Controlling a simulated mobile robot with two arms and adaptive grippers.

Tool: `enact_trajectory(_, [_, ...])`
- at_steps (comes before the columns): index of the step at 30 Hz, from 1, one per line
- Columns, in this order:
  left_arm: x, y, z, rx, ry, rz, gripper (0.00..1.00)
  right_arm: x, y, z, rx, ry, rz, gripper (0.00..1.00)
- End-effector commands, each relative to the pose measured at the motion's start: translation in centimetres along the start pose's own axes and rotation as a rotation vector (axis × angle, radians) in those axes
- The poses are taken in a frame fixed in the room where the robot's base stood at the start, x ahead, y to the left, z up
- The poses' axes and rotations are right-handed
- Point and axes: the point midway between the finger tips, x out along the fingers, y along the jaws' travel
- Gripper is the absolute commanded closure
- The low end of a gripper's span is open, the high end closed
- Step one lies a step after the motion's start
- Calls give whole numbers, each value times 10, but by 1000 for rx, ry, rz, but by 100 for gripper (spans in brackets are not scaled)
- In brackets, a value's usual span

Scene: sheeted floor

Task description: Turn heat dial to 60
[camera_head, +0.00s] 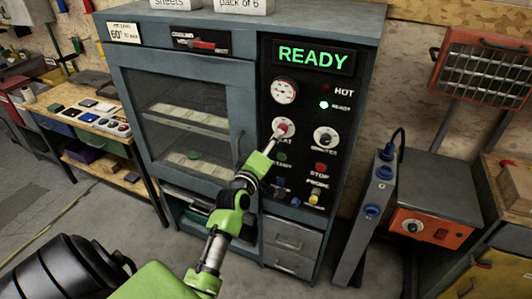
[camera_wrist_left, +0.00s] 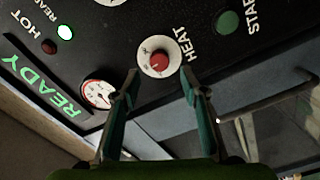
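The heat dial (camera_head: 284,127) is a white disc with a red knob on the oven's black control panel. The dial's scale is too small to read. My right gripper is not in view.
The oven (camera_head: 230,95) has a glass door and a lit READY display (camera_head: 316,58). The minutes dial (camera_head: 326,138) is close right of the heat dial, with a start button, stop button and probe sockets below. A grey post (camera_head: 365,215) stands right of the oven.

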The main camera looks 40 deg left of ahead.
Motion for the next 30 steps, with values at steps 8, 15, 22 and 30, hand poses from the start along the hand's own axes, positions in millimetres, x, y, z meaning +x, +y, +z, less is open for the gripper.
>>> enact_trajectory(8, [-49, -1, 0, 0, 0, -1, 60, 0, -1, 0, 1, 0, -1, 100])
enact_trajectory(15, [-61, 0, 0, 0, 0, -1, 60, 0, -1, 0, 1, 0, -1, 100])
enact_trajectory(22, [-61, 0, 0, -1, 0, 0, 60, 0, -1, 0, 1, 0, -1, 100])
enact_trajectory(30, [-61, -1, 0, 0, -1, -1, 60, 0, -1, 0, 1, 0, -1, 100])
